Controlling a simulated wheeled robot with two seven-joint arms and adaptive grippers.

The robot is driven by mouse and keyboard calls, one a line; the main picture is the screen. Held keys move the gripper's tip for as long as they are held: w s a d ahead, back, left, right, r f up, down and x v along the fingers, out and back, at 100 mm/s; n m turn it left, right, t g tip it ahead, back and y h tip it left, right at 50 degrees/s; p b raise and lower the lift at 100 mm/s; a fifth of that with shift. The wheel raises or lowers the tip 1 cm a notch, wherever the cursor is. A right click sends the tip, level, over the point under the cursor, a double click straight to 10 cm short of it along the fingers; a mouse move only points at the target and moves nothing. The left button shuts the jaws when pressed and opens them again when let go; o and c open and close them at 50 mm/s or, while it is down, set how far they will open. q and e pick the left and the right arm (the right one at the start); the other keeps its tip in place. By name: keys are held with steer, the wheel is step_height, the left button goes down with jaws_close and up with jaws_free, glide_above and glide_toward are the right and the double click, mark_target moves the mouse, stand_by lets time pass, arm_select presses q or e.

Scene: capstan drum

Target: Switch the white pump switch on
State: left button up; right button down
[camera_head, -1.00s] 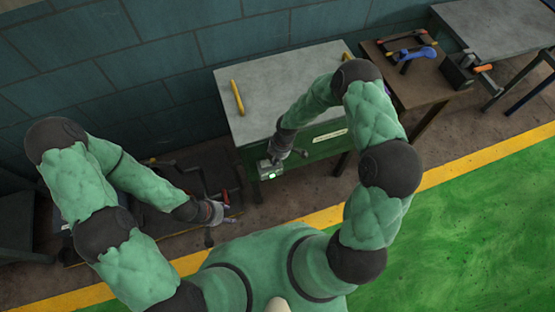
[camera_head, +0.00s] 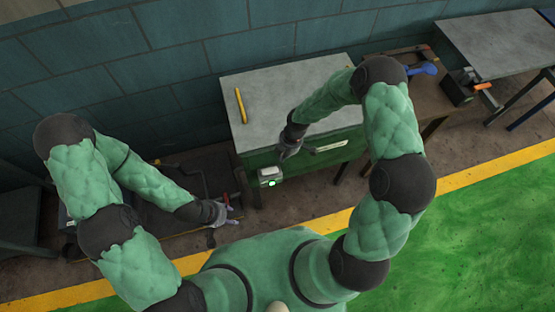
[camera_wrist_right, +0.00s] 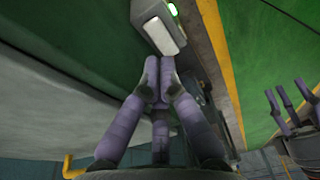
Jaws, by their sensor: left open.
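The white pump switch is a small pale box (camera_head: 270,174) on the green front of the grey-topped bench, near its left corner. It also shows at the top of the right wrist view (camera_wrist_right: 160,28), with a bright white face and a lit green lamp. My right gripper (camera_head: 284,153) is just above and to the right of the box, apart from it in the head view. In the right wrist view its fingertips (camera_wrist_right: 160,72) are together and hold nothing visible. My left gripper (camera_head: 232,214) is open and empty, low and left of the switch.
The grey bench top (camera_head: 290,95) carries a yellow bar (camera_head: 240,105). A pale plate (camera_head: 329,146) is on the green front right of my right gripper. A brown table (camera_head: 430,95) with a blue tool stands further right. Dark equipment lies behind my left arm.

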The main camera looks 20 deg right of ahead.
steer(key=shift+s+d+r+p, duration=0.1)
steer(key=shift+d+r+p, duration=0.1)
steer(key=shift+d+r, duration=0.6)
steer(key=shift+d+r+p, duration=0.15)
steer(key=shift+d+r, duration=0.3)
steer(key=shift+r, duration=0.55)
steer(key=s+a+f+m+b, duration=0.1)
steer(key=s+a+f+m, duration=0.2)
steer(key=s+m, duration=0.5)
steer(key=s+a+f+m+y+b, duration=0.1)
steer(key=s+a+f+m, duration=0.3)
steer(key=s+m, duration=0.4)
steer(key=m, duration=0.4)
steer(key=shift+s+a+f+m+t+y, duration=0.2)
steer(key=shift+s+f+m+t+y, duration=0.1)
steer(key=shift+s+m, duration=0.1)
